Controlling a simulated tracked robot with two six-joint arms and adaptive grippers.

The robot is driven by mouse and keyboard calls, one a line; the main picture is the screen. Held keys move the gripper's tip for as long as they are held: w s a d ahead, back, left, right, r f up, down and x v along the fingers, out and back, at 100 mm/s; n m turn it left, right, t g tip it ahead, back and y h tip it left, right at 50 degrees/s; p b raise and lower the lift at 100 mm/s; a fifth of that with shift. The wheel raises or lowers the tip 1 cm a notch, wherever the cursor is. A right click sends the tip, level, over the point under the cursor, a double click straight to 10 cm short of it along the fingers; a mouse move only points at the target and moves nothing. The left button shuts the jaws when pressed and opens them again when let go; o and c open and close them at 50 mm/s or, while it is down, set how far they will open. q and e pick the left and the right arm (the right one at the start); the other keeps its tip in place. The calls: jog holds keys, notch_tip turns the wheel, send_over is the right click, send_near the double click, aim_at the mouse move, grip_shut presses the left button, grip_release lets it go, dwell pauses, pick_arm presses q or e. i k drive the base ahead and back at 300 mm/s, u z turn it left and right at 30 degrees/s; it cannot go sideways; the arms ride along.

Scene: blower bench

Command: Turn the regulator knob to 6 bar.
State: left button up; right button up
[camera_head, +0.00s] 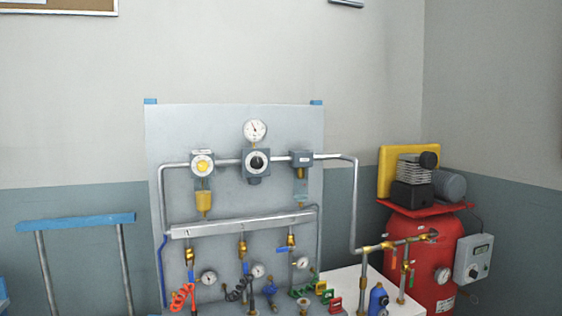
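The regulator (256,170) is a grey block in the middle of the upper pipe on the light panel. Its round black regulator knob (257,162) with a pale ring faces me. A white pressure gauge (255,130) stands just above it; its needle is visible but the scale is too small to read. Neither of my grippers shows in the head view, and nothing touches the knob.
A filter with a yellow bowl (204,202) hangs left of the regulator, and a grey unit (301,159) sits right of it. A manifold bar (240,224) with valves and hoses runs below. A red compressor tank (426,255) stands at right. A blue-topped rail (75,221) stands at left.

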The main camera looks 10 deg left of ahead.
aim_at(256, 163)
jog(key=u, duration=0.5)
jog(key=i, duration=1.2)
jog(key=u, duration=0.95)
jog(key=k, duration=0.85)
jog(key=u, duration=0.2)
jog(key=i, duration=0.9)
jog(key=z, duration=0.1)
